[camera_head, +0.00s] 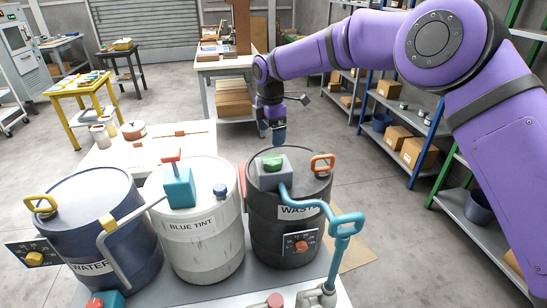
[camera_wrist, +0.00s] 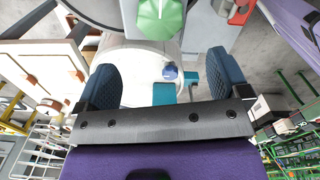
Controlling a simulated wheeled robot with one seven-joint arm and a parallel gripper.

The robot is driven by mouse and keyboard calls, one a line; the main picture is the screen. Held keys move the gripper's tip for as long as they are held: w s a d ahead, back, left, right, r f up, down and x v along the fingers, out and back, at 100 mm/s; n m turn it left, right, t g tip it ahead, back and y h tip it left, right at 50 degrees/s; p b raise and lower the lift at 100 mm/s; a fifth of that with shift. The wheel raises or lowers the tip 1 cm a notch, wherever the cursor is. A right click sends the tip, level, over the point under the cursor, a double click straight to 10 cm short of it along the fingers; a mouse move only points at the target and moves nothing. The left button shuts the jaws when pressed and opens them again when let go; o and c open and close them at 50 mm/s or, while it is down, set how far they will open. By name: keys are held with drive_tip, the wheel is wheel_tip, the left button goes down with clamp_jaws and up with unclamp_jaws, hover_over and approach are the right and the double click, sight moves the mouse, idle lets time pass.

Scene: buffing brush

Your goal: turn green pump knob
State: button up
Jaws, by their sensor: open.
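The green knob (camera_head: 272,160) sits on a grey pump block (camera_head: 271,176) on top of the dark drum (camera_head: 290,225) labelled "WASTE". In the wrist view the green knob (camera_wrist: 160,18) is at the top centre, beyond the fingertips. My gripper (camera_head: 279,138) is just above the knob in the head view, pointing down and apart from it. In the wrist view my gripper (camera_wrist: 163,72) has its two dark blue fingers spread wide with nothing between them at hand.
A light blue pipe (camera_head: 347,226) bends from the pump block toward the front right. An orange handle (camera_head: 322,162) stands on the dark drum. A white drum (camera_head: 200,235) with a teal pump (camera_head: 180,188) and a blue drum (camera_head: 90,230) stand to the left.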

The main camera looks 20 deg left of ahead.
sight(272, 158)
wheel_tip(272, 158, down, 10)
drive_tip(key=shift+r, duration=0.25)
drive_tip(key=shift+c, duration=0.4)
drive_tip(key=c, duration=0.8)
drive_tip(key=shift+c, duration=0.2)
drive_tip(key=shift+m, duration=0.3)
drive_tip(key=m, duration=0.6)
drive_tip(key=shift+w, duration=0.15)
drive_tip(key=m, duration=0.6)
drive_tip(key=shift+w+m, duration=0.1)
drive_tip(key=shift+m, duration=0.2)
drive_tip(key=m, duration=0.6)
drive_tip(key=shift+w, duration=0.1)
drive_tip(key=m, duration=0.6)
drive_tip(key=shift+d, duration=0.15)
